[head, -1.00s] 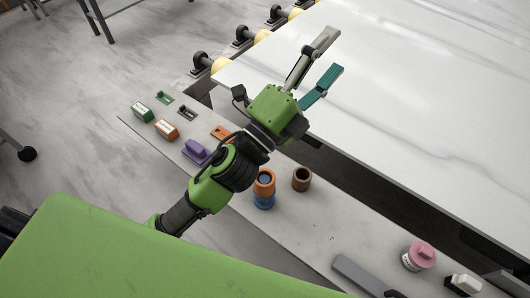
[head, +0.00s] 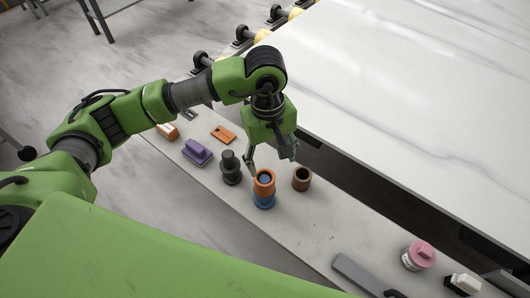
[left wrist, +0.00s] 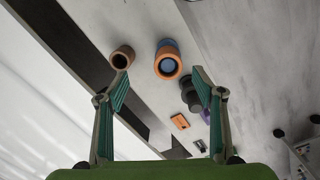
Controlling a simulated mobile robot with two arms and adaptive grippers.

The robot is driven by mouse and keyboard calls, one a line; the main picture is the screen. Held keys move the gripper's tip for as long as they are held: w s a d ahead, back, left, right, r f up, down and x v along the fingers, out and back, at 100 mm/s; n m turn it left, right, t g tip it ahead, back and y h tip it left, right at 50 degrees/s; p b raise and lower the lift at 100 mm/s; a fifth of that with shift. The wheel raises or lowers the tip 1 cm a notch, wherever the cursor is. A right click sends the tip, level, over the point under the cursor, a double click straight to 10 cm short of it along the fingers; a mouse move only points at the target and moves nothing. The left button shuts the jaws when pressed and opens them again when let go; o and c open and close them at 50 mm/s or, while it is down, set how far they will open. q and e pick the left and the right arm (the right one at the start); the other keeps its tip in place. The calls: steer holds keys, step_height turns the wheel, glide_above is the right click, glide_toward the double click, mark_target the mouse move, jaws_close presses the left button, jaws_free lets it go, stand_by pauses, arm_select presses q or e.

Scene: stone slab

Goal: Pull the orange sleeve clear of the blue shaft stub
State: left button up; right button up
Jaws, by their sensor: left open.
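The orange sleeve (head: 264,178) sits upright around the blue shaft stub (head: 264,201) on the narrow grey bench. The blue shows inside the sleeve's top and below it. In the left wrist view the sleeve (left wrist: 168,66) appears end-on, with the blue stub (left wrist: 166,43) beyond it. My left gripper (head: 270,168) points down just above and behind the sleeve, its fingers spread and empty. In the left wrist view the open fingers (left wrist: 160,80) lie on either side of the sleeve, apart from it. My right gripper is not in view.
A brown hollow cylinder (head: 301,179) stands close to the right of the sleeve. A dark stepped part (head: 230,168) stands close to the left. A purple block (head: 197,152) and an orange plate (head: 223,134) lie farther left. A pink-topped jar (head: 418,255) stands far right.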

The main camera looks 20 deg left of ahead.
mark_target(265, 180)
arm_select(q)
steer(key=shift+y, duration=0.4)
steer(key=f+p, duration=0.1)
steer(key=f, duration=0.3)
steer(key=a+f+p, duration=0.1)
steer(key=f, duration=0.3)
steer(key=f+p, duration=0.2)
steer(key=f, duration=0.2)
steer(key=shift+w+a+f, duration=0.2)
steer(key=shift+w+a, duration=0.1)
steer(key=shift+a, duration=0.1)
steer(key=shift+f, duration=0.6)
steer(key=c, duration=1.3)
